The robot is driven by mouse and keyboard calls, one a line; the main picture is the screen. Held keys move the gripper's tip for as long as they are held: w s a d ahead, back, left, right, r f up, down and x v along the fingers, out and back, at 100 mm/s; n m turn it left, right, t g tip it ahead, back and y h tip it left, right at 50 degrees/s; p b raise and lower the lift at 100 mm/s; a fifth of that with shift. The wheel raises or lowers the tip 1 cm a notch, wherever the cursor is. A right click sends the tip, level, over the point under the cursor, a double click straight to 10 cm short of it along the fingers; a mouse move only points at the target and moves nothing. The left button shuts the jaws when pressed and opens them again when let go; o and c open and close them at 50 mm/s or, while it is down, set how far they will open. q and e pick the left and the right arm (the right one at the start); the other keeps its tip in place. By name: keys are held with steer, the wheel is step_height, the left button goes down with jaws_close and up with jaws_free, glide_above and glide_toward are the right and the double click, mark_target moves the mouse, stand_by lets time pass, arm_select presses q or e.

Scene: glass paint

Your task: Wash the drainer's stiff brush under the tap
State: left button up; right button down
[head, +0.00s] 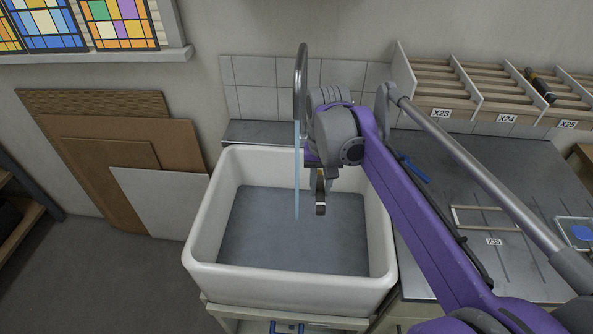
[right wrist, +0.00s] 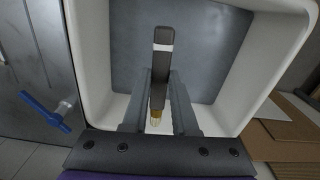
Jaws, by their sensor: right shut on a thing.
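My right gripper (head: 320,180) is shut on a brush and holds it over the white sink (head: 207,238). In the right wrist view the brush (right wrist: 162,50) has a dark handle with a pale band, and a yellowish end shows low between the fingers (right wrist: 160,100). In the head view only a short dark piece of the brush (head: 320,208) shows below the gripper. The curved metal tap (head: 301,75) runs, and a thin blue stream (head: 297,170) falls just left of the gripper. I cannot tell whether it touches the brush. My left gripper is not in view.
A wooden rack (head: 450,85) with labelled slots holds a dark tool (head: 540,85) at the back right. Brown boards (head: 140,120) lean on the wall at left. The sink floor (head: 270,250) looks clear.

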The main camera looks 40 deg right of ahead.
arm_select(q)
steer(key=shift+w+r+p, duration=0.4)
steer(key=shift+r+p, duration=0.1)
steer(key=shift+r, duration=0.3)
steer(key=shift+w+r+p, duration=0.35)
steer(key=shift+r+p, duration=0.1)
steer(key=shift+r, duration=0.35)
arm_select(e)
steer(key=shift+s+d+r, duration=0.15)
steer(key=shift+s+r, duration=0.8)
steer(key=shift+s, duration=0.15)
steer(key=shift+s+d+r, duration=0.1)
steer(key=shift+s+r, duration=0.8)
steer(key=shift+s, duration=0.2)
